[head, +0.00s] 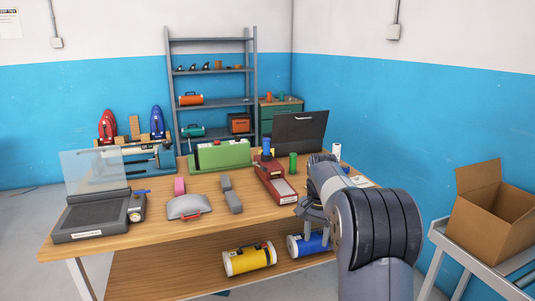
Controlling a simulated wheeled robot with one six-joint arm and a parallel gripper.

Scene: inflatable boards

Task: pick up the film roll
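No label that I can read names the film roll, so I cannot tell for sure which object it is. A yellow roll with white ends (249,259) lies on the lower shelf of the workbench. A blue roll with a white end (309,244) lies to its right, partly hidden by my gripper and arm. My gripper (318,226) points down at the bench's front right edge, in front of the blue roll in the picture. Its fingers look apart, and I see nothing held. I cannot tell whether it touches the blue roll.
The wooden workbench (150,222) carries a grey clear-lidded box (95,215), a green case (222,155), a red tool (274,181) and small upright cylinders, including a green one (292,163). A cardboard box (490,225) stands on a cart at right. A grey shelf rack (212,102) stands behind.

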